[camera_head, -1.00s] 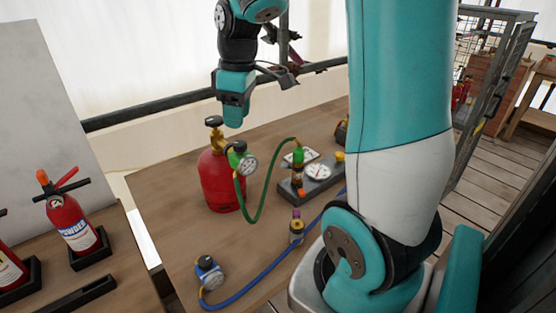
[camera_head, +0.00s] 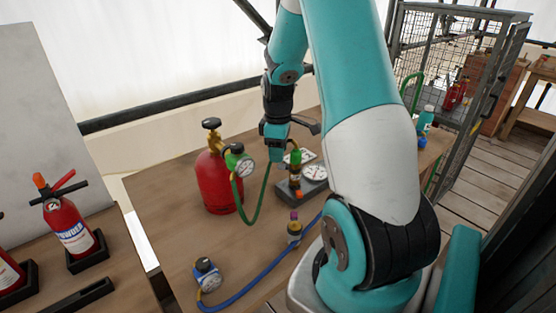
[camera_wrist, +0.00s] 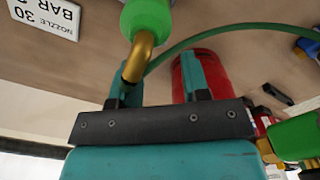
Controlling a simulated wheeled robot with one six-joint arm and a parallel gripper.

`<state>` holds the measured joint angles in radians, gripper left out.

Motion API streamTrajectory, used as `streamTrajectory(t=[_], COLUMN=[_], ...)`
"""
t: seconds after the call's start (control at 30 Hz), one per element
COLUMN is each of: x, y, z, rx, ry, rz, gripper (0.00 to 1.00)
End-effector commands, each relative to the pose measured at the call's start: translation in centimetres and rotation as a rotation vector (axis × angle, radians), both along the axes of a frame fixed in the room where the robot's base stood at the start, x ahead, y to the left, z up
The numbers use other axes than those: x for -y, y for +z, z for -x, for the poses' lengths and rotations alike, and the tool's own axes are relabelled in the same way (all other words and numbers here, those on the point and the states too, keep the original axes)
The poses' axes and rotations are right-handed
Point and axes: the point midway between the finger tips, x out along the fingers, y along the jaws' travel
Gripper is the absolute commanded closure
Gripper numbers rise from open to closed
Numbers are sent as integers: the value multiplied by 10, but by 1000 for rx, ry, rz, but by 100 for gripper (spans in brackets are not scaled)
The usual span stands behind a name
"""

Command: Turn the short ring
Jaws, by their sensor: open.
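The frames do not clearly show which part is the short ring. A green collar (camera_wrist: 147,17) with a bent brass tube (camera_wrist: 138,58) shows at the top of the wrist view. An upright fitting with a green collar (camera_head: 295,156) stands on a dark gauge block (camera_head: 313,193) in the head view. My gripper (camera_wrist: 160,75) is open, with the brass tube by its left finger in the wrist view; contact cannot be told. In the head view my gripper (camera_head: 277,153) is just left of the upright fitting. The fingertips are partly hidden there.
A red cylinder (camera_head: 212,185) with a green-bodied gauge (camera_head: 242,164) stands left of my gripper. A green hose (camera_head: 255,217) loops from it. A small brass fitting (camera_head: 294,229), blue gauge (camera_head: 207,274) and blue hose (camera_head: 247,295) are nearer on the table.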

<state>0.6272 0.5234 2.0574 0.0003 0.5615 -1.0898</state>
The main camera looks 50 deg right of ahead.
Motion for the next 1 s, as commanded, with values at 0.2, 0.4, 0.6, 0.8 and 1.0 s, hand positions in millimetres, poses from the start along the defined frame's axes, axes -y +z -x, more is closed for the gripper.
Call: streamTrajectory(t=[0.2,0.4,0.6,0.8,1.0], x=[0,0,0,0,0], y=[-29,-36,-36,-36,-36], z=[0,0,0,0,0], rx=[-2,1,1,1,1], ry=[0,0,0,0,-5], rz=[-1,0,0,0,0], gripper=[57,57,57,100,100])
